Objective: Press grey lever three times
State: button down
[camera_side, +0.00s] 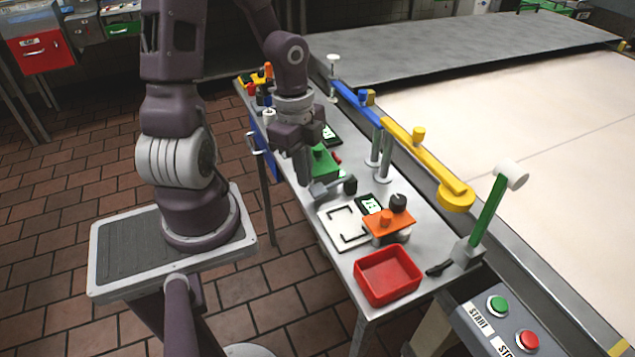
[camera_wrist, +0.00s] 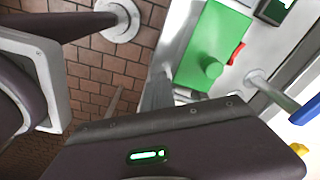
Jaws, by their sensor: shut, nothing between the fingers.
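The grey lever (camera_side: 328,188) appears as a short grey bar on the worktable, beside a black knob (camera_side: 350,185) and in front of the green block (camera_side: 322,162). My gripper (camera_side: 305,182) points down, shut and empty, at the lever's left end and close above it. I cannot tell whether the fingertips touch the lever. In the wrist view the shut grey fingers (camera_wrist: 157,93) lie left of the green block (camera_wrist: 215,42) with its round green knob (camera_wrist: 212,69). The lever cannot be made out clearly there.
An orange block (camera_side: 388,224) by a white plate (camera_side: 343,226) and a red bin (camera_side: 388,276) stand toward the near end of the table. Grey posts (camera_side: 384,160) and a yellow arm (camera_side: 430,168) stand to the right. The tiled floor lies left of the table.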

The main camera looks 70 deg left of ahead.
jog(key=shift+s+a+r, duration=0.1)
jog(key=shift+s+a, duration=0.1)
jog(key=shift+a, duration=0.1)
jog(key=shift+r, duration=0.2)
notch_tip(320, 180, up, 10)
jog(key=shift+f, duration=0.15)
dwell(0.6)
jog(key=s+d+r+n+t+y, duration=0.1)
jog(key=s+d+r+n+t, duration=0.4)
jog(key=d+r+n, duration=0.4)
jog(key=d+n, duration=0.2)
jog(key=shift+s+n, duration=0.2)
jog(key=shift+n, duration=0.2)
